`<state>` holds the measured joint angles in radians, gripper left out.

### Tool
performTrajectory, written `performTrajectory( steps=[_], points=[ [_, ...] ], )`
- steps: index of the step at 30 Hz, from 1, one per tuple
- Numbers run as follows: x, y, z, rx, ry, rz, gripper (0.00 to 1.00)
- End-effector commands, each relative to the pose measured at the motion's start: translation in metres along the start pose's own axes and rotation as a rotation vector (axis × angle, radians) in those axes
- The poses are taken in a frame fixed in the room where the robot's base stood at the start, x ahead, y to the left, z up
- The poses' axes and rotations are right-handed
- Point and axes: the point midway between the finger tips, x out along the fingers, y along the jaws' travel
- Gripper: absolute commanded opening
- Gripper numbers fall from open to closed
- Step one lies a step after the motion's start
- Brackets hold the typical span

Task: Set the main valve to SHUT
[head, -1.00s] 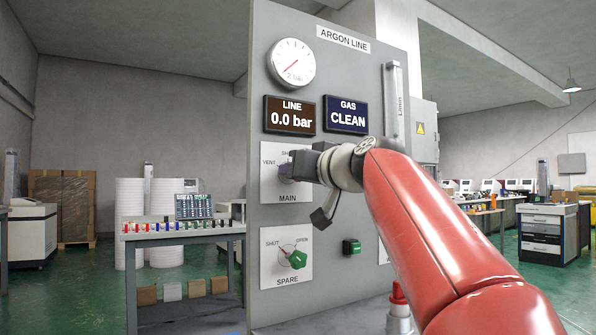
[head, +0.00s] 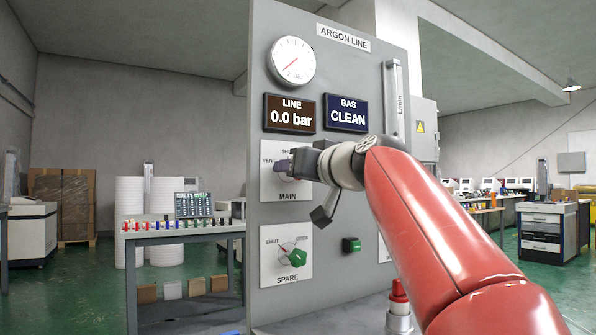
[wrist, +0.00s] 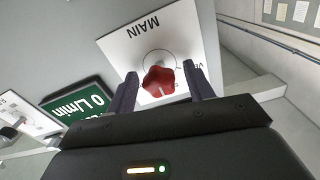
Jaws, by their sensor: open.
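The main valve is a red knob (wrist: 158,80) on a white plate marked MAIN (head: 287,196), on the grey ARGON LINE panel. In the wrist view the knob sits between the two fingers of my open gripper (wrist: 160,72), with gaps at its sides. In the head view my gripper (head: 284,165) is at the MAIN plate and hides the knob. The VENT label shows at the plate's left, and the top label is partly covered. I cannot tell which mark the knob points to. The LINE display (head: 291,114) reads 0.0 bar and the GAS display (head: 346,114) reads CLEAN.
A green SPARE valve knob (head: 294,257) is below the MAIN plate, with SHUT and OPEN labels. A round gauge (head: 291,62) is above. A red-topped object (head: 399,290) stands near my arm.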

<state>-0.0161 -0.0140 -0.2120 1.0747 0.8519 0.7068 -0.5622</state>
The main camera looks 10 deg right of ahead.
Motion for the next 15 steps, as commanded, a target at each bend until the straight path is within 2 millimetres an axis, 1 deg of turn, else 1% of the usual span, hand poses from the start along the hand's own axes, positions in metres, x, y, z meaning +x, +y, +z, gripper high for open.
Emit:
performTrajectory(
  steps=[10, 15],
  points=[
    [-0.055, 0.001, 0.002, 0.0, 0.003, 0.001, 0.52],
    [-0.072, 0.0, 0.001, 0.0, 0.001, 0.0, 0.52]
  ],
)
